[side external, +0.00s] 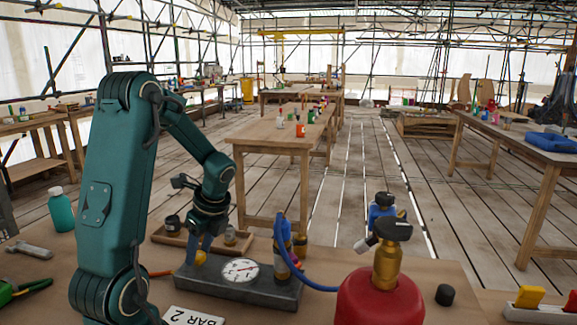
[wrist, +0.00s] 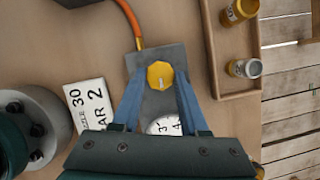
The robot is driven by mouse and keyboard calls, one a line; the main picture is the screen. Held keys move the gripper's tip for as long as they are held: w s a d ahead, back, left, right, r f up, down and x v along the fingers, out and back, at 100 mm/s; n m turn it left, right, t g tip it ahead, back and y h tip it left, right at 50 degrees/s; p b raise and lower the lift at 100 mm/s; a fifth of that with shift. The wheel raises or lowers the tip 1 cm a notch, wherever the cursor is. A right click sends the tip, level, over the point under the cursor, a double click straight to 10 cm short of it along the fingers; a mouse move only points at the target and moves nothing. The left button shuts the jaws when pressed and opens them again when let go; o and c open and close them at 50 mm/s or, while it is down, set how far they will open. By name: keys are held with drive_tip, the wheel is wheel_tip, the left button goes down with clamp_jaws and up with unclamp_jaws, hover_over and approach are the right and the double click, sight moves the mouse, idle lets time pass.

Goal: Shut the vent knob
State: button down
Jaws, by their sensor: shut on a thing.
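The yellow faceted vent knob (wrist: 160,75) sits near one end of the grey block (wrist: 145,58) in the wrist view, with a small mark on its face. In the side external view the knob (side external: 200,258) shows at the block's left end, partly covered by my fingers. My gripper (wrist: 161,80) points down and its two blue fingers are closed on either side of the knob. It also shows in the side external view (side external: 198,248). A round white gauge (side external: 241,270) is set in the block, partly hidden by my gripper in the wrist view.
A blue hose (side external: 313,284) runs from the block's right end towards a red cylinder (side external: 380,298) with a brass valve. An orange hose (wrist: 131,22) meets the block near the knob. A wooden tray (wrist: 234,90) holds small jars. A white card (wrist: 88,106) lies beside the block.

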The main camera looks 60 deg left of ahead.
drive_tip(key=shift+c, duration=2.2)
unclamp_jaws()
drive_tip(key=shift+v, duration=2.6)
